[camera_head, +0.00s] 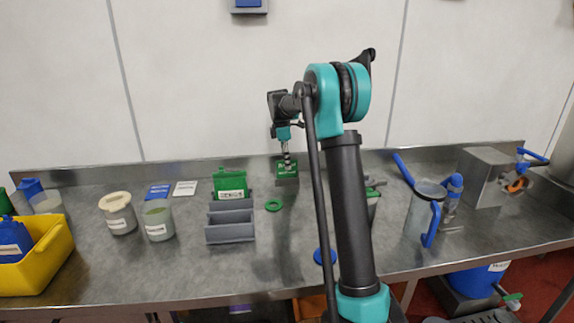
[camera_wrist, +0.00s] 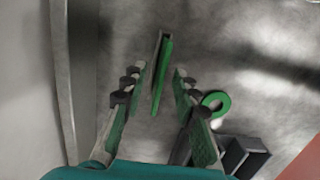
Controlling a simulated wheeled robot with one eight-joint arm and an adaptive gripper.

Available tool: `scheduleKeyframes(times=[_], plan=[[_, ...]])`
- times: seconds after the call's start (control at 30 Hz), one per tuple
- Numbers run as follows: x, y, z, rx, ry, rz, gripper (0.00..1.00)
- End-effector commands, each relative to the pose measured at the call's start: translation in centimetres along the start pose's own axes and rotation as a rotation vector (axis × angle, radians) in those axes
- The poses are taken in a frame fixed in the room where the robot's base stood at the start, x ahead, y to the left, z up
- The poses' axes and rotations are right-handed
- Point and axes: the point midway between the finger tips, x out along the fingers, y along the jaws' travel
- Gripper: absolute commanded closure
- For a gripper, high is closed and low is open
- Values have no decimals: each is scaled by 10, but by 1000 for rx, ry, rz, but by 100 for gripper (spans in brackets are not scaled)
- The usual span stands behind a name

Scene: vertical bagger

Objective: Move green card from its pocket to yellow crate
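A green card (camera_head: 287,168) with white print stands upright in a small grey pocket (camera_head: 287,182) towards the back of the steel table. In the wrist view, the card (camera_wrist: 163,75) shows as a thin upright green edge beside a grey plate. My gripper (camera_head: 287,156) is just above this card, pointing down. In the wrist view, my gripper (camera_wrist: 158,78) is open, with its fingers apart on either side of the card; contact is not visible. The yellow crate (camera_head: 48,264) is at the far left and holds a blue labelled container (camera_head: 14,240).
A grey slotted rack (camera_head: 230,233) holding another green labelled piece (camera_head: 230,182) stands left of the pocket. A green ring (camera_head: 273,205) lies between them. A clear jug (camera_head: 422,215) is at right.

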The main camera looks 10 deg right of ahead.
Motion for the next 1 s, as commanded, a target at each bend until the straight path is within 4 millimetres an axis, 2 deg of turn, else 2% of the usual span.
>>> scheduleKeyframes(times=[0.2,0.47,0.7,1.0], plan=[[12,0,0,0,0,0,71],[13,0,0,0,0,0,71],[13,0,0,0,0,0,99],[13,0,0,0,0,0,100]])
